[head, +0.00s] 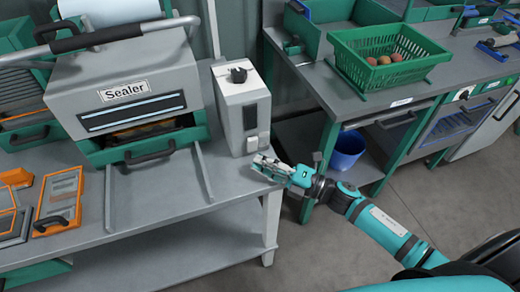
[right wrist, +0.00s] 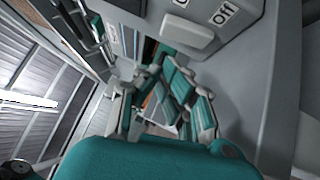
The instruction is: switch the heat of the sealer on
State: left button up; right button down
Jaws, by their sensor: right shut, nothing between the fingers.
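The sealer (head: 125,92) stands on the grey bench at the left. Its grey control box (head: 231,125) is beside it, with a black knob (head: 238,75) on top and a pale switch (head: 252,144) low on the front. My right gripper (head: 268,165) is shut and empty, just in front of and below the switch, apparently apart from it. The right wrist view shows the gripper's fingers (right wrist: 168,88) near a pale raised switch part (right wrist: 187,33) and an "Off" label (right wrist: 222,14). Another label is cut off by the frame edge. My left gripper is not in view.
A green basket (head: 375,75) with reddish produce stands on the right-hand bench. A blue bin (head: 347,152) is beneath it. Orange-framed trays (head: 60,198) lie at the bench's left. A gap separates the two benches.

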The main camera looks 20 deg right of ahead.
aim_at(252, 145)
jog(key=shift+w+r, duration=0.2)
jog(key=shift+w, duration=1.2)
jog(key=shift+r+p, duration=0.1)
jog(key=shift+p, duration=0.2)
jog(key=r+m+p, duration=0.1)
jog(key=p, duration=0.2)
jog(key=shift+w+g+h, duration=0.3)
jog(key=shift+w, duration=0.05)
jog(key=shift+f, duration=0.3)
jog(key=shift+s, duration=0.1)
